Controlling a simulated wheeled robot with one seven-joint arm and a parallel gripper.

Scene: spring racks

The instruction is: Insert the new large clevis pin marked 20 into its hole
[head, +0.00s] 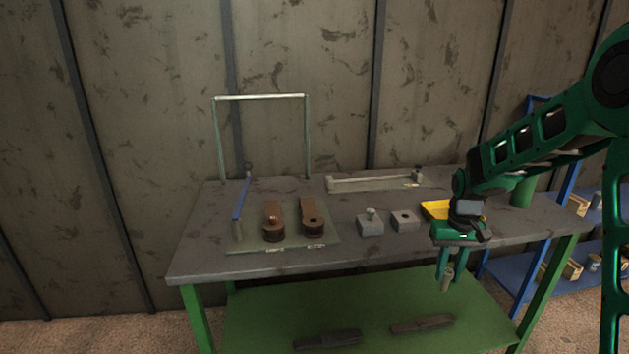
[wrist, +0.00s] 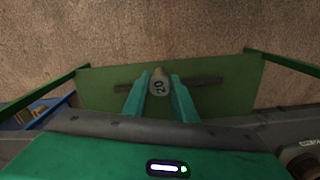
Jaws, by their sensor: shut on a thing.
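My gripper (head: 450,268) points down in front of the table's front edge, at the right, with its fingers shut on a grey cylindrical pin (head: 447,283). In the wrist view the pin (wrist: 159,84) sits between the two green fingers, its end face marked 20 and turned in the picture. Two rusty brown clevis parts stand on a plate on the table. The right one (head: 312,215) shows a dark hole in its upper part; the left one (head: 274,220) shows no clear open hole. Which hole matches the pin cannot be told.
Two grey blocks, one with a small knob (head: 370,221) and one with a dark hole (head: 404,220), stand on the table (head: 210,266) between clevises and gripper. A yellow tray (head: 434,209) lies behind my gripper.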

